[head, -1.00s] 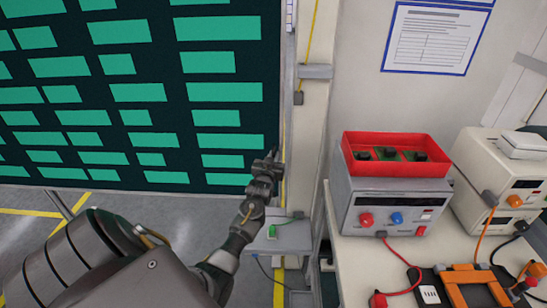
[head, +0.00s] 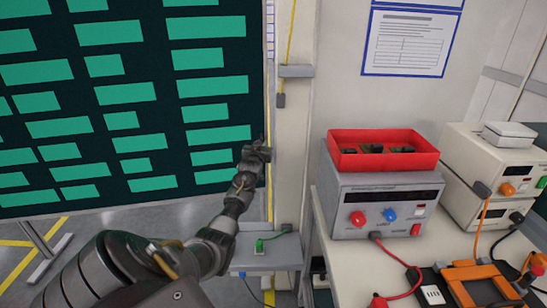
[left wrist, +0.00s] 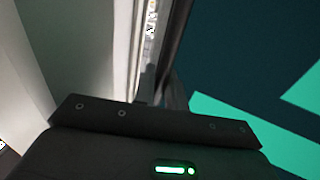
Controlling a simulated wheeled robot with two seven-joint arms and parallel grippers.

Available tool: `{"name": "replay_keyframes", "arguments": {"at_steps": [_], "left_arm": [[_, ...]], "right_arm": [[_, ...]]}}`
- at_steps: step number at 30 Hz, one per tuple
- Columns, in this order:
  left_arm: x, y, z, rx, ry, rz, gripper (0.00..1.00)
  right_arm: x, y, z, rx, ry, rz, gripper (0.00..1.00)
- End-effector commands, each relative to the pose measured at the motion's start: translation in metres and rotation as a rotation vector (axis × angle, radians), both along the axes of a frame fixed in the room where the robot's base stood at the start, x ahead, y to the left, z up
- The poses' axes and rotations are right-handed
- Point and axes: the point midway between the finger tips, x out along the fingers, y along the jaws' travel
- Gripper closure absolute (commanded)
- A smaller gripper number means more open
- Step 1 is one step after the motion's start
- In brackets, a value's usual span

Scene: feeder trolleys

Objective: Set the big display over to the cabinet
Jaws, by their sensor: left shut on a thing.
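The big display (head: 135,107) is a large dark screen with rows of green bars, filling the upper left of the head view. Its lower edge slopes, lower at the left than at the right. My left gripper (head: 258,153) is at the display's right edge, near the lower corner, shut on that edge. In the left wrist view the display (left wrist: 235,60) fills the right side and the fingers (left wrist: 172,95) show dimly at its edge. My right gripper is not in view. I cannot make out a cabinet for certain.
A white bench (head: 350,262) at right holds a grey power supply (head: 378,205) with a red bin (head: 385,150) on top, cream instruments (head: 497,165) and cables. A pale post (head: 293,150) stands just right of the display. A small grey shelf (head: 268,257) sits below. Floor shows at lower left.

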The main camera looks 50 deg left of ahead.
Motion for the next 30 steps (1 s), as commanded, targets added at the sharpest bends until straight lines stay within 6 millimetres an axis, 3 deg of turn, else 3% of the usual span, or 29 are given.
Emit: {"name": "replay_keyframes", "arguments": {"at_steps": [1,9,10,18,23,30], "left_arm": [[-0.001,0.005,0.008,0.006,-0.011,0.007,1.00],[-0.002,0.008,0.014,0.010,-0.019,0.011,1.00],[-0.002,0.008,0.015,0.011,-0.019,0.011,0.84],[-0.005,0.006,0.016,0.014,-0.022,0.013,0.83],[-0.020,-0.005,0.015,0.014,-0.022,0.012,0.83],[-0.053,-0.037,0.009,0.007,-0.011,0.006,0.83]], "right_arm": [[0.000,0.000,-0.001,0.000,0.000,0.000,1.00],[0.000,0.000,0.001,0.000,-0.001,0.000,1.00],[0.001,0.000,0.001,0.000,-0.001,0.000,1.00],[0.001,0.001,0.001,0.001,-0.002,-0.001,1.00],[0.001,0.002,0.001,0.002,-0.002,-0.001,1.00],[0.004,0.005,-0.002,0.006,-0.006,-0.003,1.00]]}}
